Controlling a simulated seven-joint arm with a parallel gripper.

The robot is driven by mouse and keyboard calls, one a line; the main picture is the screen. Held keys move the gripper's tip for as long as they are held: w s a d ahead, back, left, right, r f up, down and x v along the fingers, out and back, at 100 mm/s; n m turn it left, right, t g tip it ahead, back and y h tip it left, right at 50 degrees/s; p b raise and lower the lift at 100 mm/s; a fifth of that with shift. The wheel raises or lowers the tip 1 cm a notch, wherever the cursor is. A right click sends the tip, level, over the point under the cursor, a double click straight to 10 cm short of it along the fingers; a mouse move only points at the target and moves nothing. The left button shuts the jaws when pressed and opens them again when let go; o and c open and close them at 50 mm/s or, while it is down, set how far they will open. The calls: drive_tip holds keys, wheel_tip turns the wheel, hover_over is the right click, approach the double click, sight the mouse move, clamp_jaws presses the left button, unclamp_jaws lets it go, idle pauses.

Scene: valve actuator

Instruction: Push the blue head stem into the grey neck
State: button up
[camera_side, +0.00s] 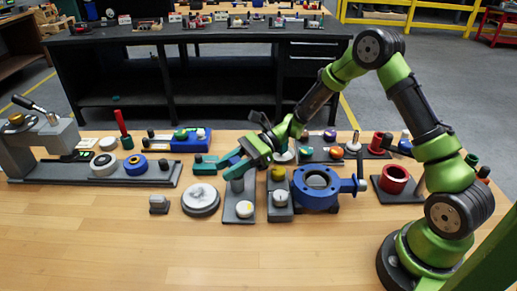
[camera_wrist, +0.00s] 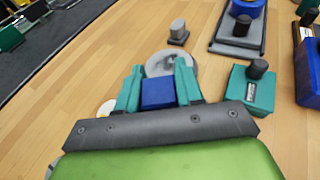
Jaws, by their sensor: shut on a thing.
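My gripper (camera_wrist: 158,90) has teal fingers and is shut on the blue head (camera_wrist: 158,94), which sits between the fingertips in the wrist view. In the side view my gripper (camera_side: 236,166) is low over a grey upright post, which looks like the grey neck (camera_side: 237,190), on a flat grey base plate. The blue head shows only as a small patch (camera_side: 233,158) there. Its stem is hidden, so I cannot tell whether it is in the neck. In the wrist view the neck is hidden behind the gripper and the head.
A round grey disc (camera_side: 201,199) and a small grey block (camera_side: 158,204) lie to the left. A teal block (camera_side: 205,165) with a black knob stands close behind left. A grey stand (camera_side: 280,203) and a blue valve body (camera_side: 316,190) stand close on the right. The front table is clear.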

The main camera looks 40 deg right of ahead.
drive_tip(key=shift+f, duration=0.3)
drive_tip(key=o, duration=1.2)
drive_tip(key=shift+d, duration=0.1)
drive_tip(key=v, duration=1.6)
drive_tip(key=shift+d+r, duration=0.25)
drive_tip(key=shift+d, duration=0.05)
drive_tip(key=shift+s, duration=0.1)
